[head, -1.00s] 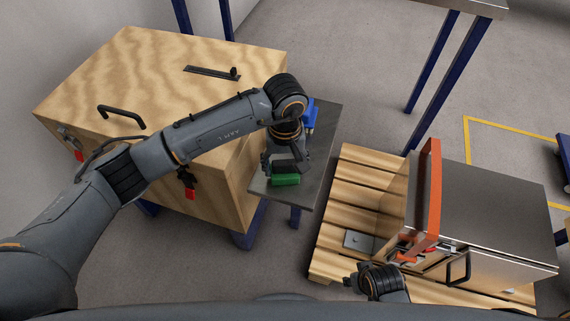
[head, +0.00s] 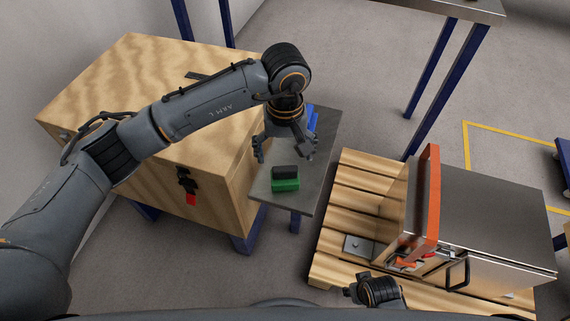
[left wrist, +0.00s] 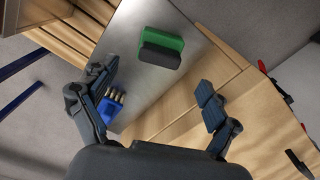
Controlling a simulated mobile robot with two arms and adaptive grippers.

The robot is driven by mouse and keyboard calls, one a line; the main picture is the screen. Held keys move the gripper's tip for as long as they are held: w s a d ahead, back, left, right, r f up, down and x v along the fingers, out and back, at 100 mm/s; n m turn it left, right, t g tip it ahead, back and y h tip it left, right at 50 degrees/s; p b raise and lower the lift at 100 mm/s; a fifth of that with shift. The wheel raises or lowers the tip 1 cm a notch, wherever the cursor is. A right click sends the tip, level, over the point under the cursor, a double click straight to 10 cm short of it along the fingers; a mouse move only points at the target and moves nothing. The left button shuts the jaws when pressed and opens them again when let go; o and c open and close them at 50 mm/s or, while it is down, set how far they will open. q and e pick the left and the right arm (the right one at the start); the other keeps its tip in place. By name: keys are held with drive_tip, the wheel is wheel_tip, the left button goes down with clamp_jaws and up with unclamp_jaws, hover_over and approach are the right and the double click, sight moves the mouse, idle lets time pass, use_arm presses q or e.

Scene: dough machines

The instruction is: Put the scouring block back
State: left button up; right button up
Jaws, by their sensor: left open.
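The scouring block (head: 285,184), green with a dark grey layer, rests on a small grey metal table (head: 318,165) beside the wooden chest. It also shows in the left wrist view (left wrist: 162,46). My left gripper (head: 284,158) is open and empty above the table, just behind and above the block in the head view. In the left wrist view its spread fingers (left wrist: 157,85) are apart from the block, which lies beyond them. My right gripper (head: 350,291) is at the bottom of the head view, near the pallet; its fingers are too small to judge.
The wooden chest (head: 125,75) stands left of the table. A blue holder (left wrist: 108,108) with several brass-coloured pieces sits on the table. A pallet (head: 350,190) carries a steel machine (head: 480,210) with an orange frame (head: 432,190) at right.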

sight(285, 168)
use_arm(q)
drive_tip(key=shift+r, duration=2.4)
